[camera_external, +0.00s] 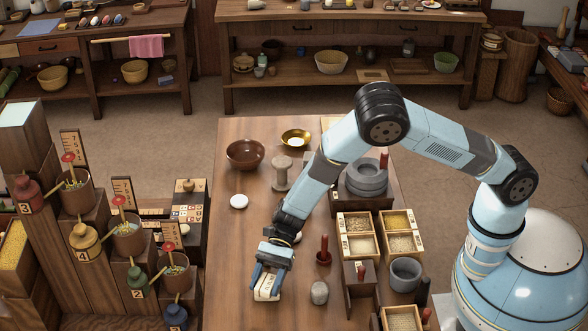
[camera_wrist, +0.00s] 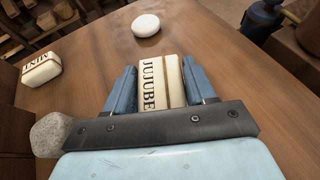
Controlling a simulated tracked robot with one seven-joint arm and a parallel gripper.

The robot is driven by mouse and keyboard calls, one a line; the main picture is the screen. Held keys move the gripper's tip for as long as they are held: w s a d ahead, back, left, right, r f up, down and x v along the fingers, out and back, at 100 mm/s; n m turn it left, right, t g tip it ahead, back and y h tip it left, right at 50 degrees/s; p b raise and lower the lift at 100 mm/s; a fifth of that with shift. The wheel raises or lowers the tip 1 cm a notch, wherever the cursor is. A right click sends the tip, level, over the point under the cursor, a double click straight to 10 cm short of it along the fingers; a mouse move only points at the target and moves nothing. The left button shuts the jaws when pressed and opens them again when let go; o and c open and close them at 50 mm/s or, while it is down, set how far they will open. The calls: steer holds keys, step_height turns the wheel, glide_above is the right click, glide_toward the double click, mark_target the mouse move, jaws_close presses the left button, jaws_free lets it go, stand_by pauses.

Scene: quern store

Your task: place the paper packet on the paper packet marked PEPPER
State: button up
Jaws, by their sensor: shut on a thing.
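A cream paper packet marked JUJUBE (camera_wrist: 153,84) sits between the two blue fingers of my gripper (camera_wrist: 160,88) in the wrist view. My gripper (camera_external: 268,282) is shut on this packet (camera_external: 266,292) near the front left of the wooden table. I cannot tell whether the packet touches the tabletop. A second cream packet, marked MINT (camera_wrist: 42,69), lies at the left in the wrist view. In the external view my arm hides most of that area. No packet marked PEPPER can be read in either view.
A white disc (camera_external: 239,201) lies beyond my gripper, and a grey stone (camera_external: 319,292) stands to its right. A red-handled tool (camera_external: 323,252), grain boxes (camera_external: 378,236) and a brown bowl (camera_external: 245,154) are also on the table. Jars (camera_external: 137,280) on steps stand to the left.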

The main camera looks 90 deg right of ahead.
steer(key=o, duration=1)
